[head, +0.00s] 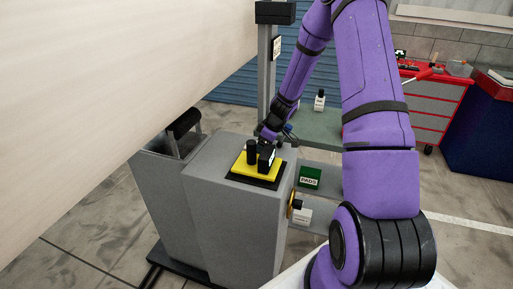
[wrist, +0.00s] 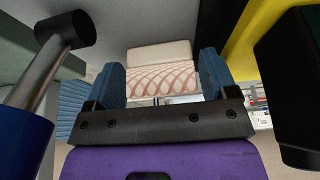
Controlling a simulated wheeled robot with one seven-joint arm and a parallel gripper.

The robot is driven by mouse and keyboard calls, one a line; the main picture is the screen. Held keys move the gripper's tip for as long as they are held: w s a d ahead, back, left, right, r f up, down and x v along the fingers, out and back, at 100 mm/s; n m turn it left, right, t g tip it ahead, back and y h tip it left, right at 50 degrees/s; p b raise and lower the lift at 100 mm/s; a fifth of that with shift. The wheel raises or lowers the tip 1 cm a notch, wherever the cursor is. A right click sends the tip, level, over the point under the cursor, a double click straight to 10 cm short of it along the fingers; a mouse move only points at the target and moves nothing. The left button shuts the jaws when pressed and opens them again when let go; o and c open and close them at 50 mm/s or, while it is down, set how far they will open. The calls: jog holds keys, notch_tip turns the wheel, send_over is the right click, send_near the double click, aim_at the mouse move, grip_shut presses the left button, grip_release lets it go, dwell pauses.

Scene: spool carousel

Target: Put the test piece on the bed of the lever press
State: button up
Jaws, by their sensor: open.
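My gripper (head: 268,136) is above the far edge of a grey cabinet, beside a yellow plate (head: 240,164). In the wrist view my gripper (wrist: 162,65) has its two blue fingers spread apart. A pale block with a reddish curved pattern (wrist: 160,80) shows between or beyond them; I cannot tell whether they touch it or whether it is the test piece. A metal lever with a black knob (wrist: 65,38) stands to the left. I cannot make out the press bed for certain.
The yellow plate carries a black cylinder (head: 251,147) and a black block (head: 266,160). A grey column (head: 265,75) rises behind the cabinet. A green box marked PADS (head: 310,177) is to the right. A red drawer cabinet (head: 435,110) stands further back.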

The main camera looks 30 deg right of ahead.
jog(key=c, duration=0.8)
jog(key=shift+r, duration=0.1)
